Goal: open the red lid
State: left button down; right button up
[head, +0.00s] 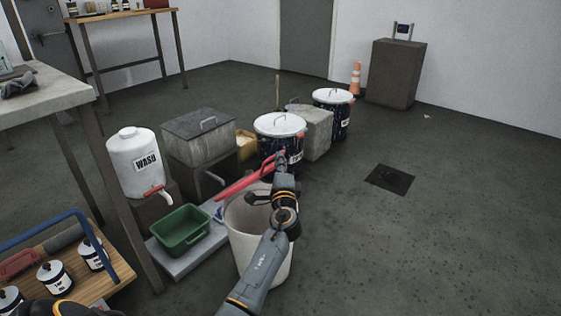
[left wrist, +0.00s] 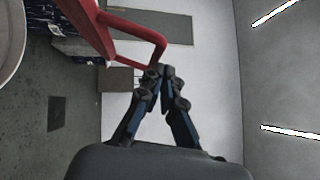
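The red lid (head: 240,187) is tilted up over a cream bin (head: 263,215), seen nearly edge-on in the head view. The bin's mouth shows beneath it, partly hidden by my arm. My left gripper (head: 281,157) is at the lid's upper right side. In the left wrist view, the red lid's edge (left wrist: 88,22) and its loop handle (left wrist: 136,27) come in from the top. The handle's end reaches the left fingertips (left wrist: 160,74), which are close together on it. My right gripper is not seen.
A green basin (head: 183,231), a white WASU jug (head: 135,160) and a grey lidded box (head: 199,137) stand left of the bin. A white-lidded drum (head: 280,126) stands close behind. A floor grate (head: 389,179) lies on open floor to the right.

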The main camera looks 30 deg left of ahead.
pick_arm(q)
jog(key=shift+a+p, duration=0.4)
jog(key=shift+p, duration=0.05)
dwell(0.6)
